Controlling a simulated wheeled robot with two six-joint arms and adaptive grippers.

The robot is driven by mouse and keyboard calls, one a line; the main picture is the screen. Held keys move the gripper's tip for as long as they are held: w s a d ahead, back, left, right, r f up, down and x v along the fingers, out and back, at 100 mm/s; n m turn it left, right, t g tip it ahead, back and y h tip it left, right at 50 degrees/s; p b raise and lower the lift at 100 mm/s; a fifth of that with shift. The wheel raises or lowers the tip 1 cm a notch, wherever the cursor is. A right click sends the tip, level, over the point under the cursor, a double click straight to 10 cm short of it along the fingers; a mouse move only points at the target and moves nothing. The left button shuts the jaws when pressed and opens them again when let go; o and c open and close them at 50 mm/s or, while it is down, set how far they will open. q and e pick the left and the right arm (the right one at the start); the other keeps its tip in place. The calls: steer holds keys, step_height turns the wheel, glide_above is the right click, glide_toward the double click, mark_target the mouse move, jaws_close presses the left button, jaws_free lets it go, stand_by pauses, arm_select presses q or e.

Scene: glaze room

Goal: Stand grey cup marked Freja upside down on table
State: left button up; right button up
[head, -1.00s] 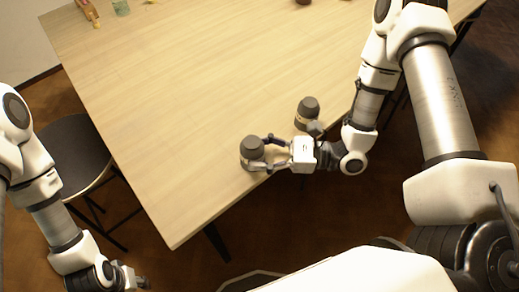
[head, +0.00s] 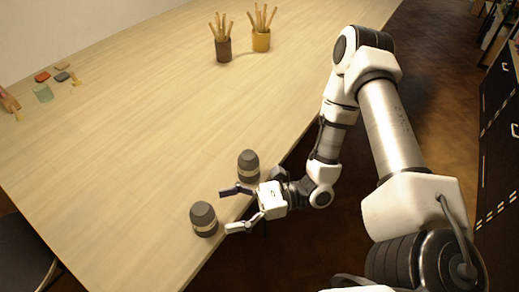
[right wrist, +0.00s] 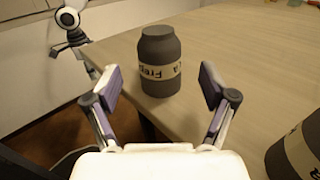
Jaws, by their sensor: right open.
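The grey cup marked Freja (head: 203,218) stands on the table (head: 130,140) near its edge, with a closed, rounded end up and no opening showing on top. In the right wrist view the cup (right wrist: 159,62) is ahead of the fingers, its pale band partly readable as Freja. My right gripper (head: 238,209) is open and empty, to the right of the cup and apart from it. It also shows in the right wrist view (right wrist: 160,88). My left gripper is out of the head view.
A similar grey cup (head: 248,166) with a pale band stands close behind my right gripper; it shows at the wrist view's lower right (right wrist: 298,150). Brown (head: 222,48) and yellow (head: 261,41) tool pots stand at the back. The middle is clear.

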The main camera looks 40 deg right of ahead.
steer(key=p+v, duration=0.2)
steer(key=v, duration=0.5)
steer(key=shift+s+d, duration=0.2)
steer(key=shift+d, duration=0.05)
